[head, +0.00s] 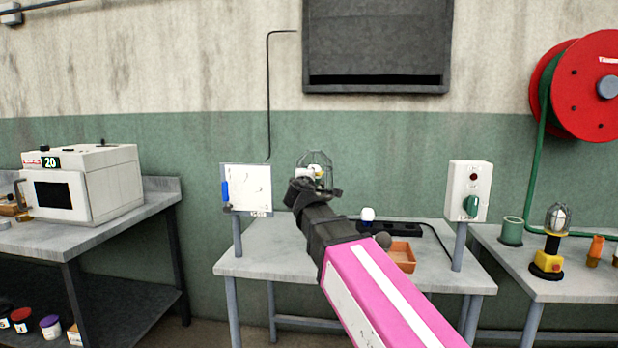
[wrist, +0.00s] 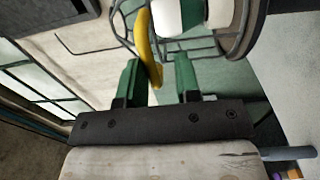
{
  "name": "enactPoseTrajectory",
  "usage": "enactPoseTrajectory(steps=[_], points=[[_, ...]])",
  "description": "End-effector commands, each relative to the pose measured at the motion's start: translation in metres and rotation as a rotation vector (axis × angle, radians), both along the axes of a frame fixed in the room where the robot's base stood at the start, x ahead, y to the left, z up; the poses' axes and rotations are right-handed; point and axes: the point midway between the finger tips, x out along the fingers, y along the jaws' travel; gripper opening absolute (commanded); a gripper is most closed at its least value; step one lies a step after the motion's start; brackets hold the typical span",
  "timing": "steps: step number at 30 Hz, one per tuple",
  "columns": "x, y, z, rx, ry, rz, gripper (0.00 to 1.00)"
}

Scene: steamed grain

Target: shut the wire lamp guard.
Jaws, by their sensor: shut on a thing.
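The wire lamp guard (head: 328,158) shows in the head view above my gripper (head: 315,192), over the middle table. In the wrist view its dark curved wires (wrist: 240,28) are at the top right, beside a white bulb (wrist: 178,14). The wrist and arm hide the lower part of the lamp in the head view, and I cannot tell how far the guard stands open.
A white panel (head: 255,180) stands at the table's left. A switch box (head: 467,190) with a green knob is at its right. An orange tray (head: 401,256) and a dark power strip (head: 398,229) lie behind my arm. Another caged lamp (head: 556,222) stands on the right table.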

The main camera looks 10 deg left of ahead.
Motion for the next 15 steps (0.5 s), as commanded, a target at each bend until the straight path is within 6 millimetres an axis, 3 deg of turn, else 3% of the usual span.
enactPoseTrajectory(steps=[1,5,6,15], points=[[-0.0021,-0.002,-0.0086,0.014,0.02,-0.006,0.0],[-0.0029,-0.0022,-0.009,0.013,0.02,-0.006,0.0],[-0.0031,-0.0023,-0.009,0.013,0.021,-0.006,0.38],[-0.0034,-0.0024,-0.0068,0.013,0.017,-0.005,0.38]])
